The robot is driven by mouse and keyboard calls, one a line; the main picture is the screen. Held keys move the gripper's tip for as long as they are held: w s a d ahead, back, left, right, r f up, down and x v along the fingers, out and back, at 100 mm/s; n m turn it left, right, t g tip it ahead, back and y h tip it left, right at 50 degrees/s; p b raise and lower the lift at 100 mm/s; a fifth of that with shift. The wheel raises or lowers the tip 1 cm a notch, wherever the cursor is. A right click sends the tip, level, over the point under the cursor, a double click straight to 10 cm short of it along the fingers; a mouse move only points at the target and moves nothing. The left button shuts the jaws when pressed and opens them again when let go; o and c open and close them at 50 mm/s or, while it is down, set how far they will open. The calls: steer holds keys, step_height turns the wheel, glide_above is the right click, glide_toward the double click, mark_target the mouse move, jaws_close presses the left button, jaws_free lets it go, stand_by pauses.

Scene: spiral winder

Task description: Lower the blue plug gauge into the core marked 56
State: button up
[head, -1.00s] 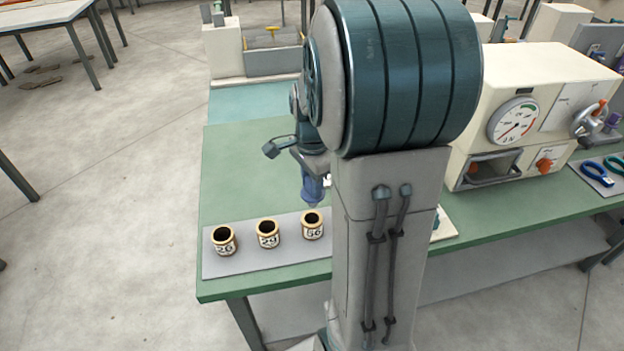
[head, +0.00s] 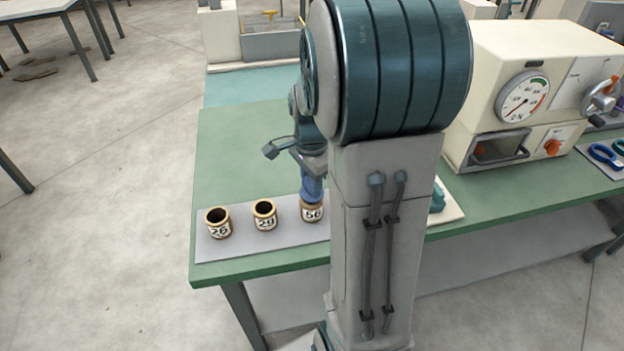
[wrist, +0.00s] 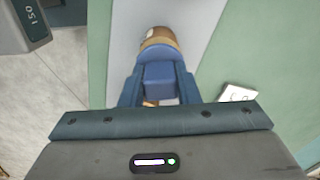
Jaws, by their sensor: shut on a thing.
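The blue plug gauge (head: 312,188) is held upright in my gripper (head: 312,168), and its lower end meets the mouth of the core marked 56 (head: 312,213). How deep it sits inside the core cannot be told. In the wrist view, my gripper (wrist: 159,90) is shut on the blue gauge (wrist: 159,78), with the core's brown rim (wrist: 160,42) showing just beyond it. The core stands upright on a grey mat (head: 240,244).
Two open cores, one marked 29 (head: 265,215) and one marked 26 (head: 218,223), stand to the left on the mat. The green table (head: 235,150) is clear behind them. A cream machine with a dial (head: 522,97) stands at the right.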

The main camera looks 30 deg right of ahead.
steer(key=shift+f+b, duration=0.4)
steer(key=shift+f, duration=0.4)
steer(key=o, duration=1.1)
steer(key=shift+c, duration=0.2)
step_height(320, 180, up, 14)
steer(key=s+a+f+n+t, duration=0.3)
steer(key=s+a+f+n, duration=0.2)
steer(key=s+a+n, duration=0.6)
steer(key=s+n, duration=0.1)
steer(key=n, duration=0.5)
steer(key=shift+s+a+f, duration=0.2)
steer(key=shift+a, duration=0.2)
